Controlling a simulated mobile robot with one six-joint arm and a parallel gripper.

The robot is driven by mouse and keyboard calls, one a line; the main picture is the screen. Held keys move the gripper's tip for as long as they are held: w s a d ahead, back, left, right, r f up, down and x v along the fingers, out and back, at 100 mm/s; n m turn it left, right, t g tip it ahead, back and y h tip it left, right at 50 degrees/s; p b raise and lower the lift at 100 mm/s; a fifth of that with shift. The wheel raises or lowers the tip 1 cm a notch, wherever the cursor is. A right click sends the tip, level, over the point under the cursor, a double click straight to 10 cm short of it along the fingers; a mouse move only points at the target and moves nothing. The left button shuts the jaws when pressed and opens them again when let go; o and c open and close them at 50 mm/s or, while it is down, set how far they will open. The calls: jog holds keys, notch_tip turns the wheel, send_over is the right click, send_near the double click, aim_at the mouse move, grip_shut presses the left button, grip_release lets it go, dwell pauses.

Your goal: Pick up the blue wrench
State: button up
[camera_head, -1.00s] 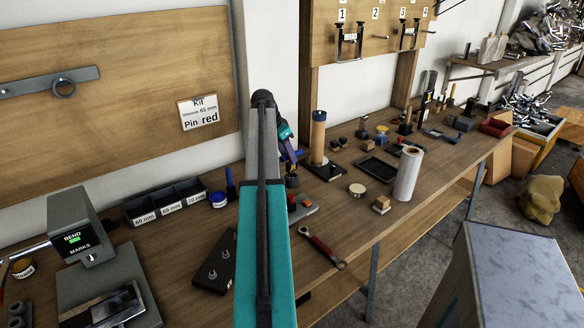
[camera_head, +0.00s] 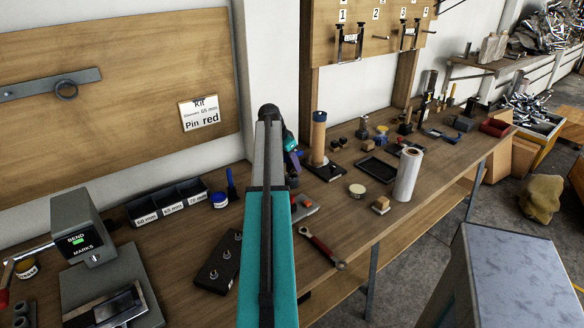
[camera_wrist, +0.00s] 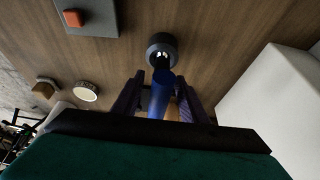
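In the wrist view a blue bar (camera_wrist: 161,97), which looks like the blue wrench's handle, lies between the two dark purple fingers of my gripper (camera_wrist: 161,88). Thin gaps seem to show between the bar and the fingers, so the gripper looks open around it. The bar's far end meets a dark round holder with a hole (camera_wrist: 162,48). In the head view my arm hides most of my gripper (camera_head: 290,158); a small blue piece (camera_head: 299,153) shows just right of it. The wrench's full shape is hidden.
A red-handled wrench (camera_head: 322,245) lies near the bench's front edge. A grey block with a red piece (camera_head: 303,207) is close by. A wooden cylinder on a black base (camera_head: 318,135) and a white roll (camera_head: 407,174) stand to the right. A blue-handled tool (camera_head: 231,185) stands left.

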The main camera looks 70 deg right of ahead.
dwell(0.5)
grip_shut()
jog(key=shift+r+b, duration=0.9)
jog(key=shift+r, duration=4.1)
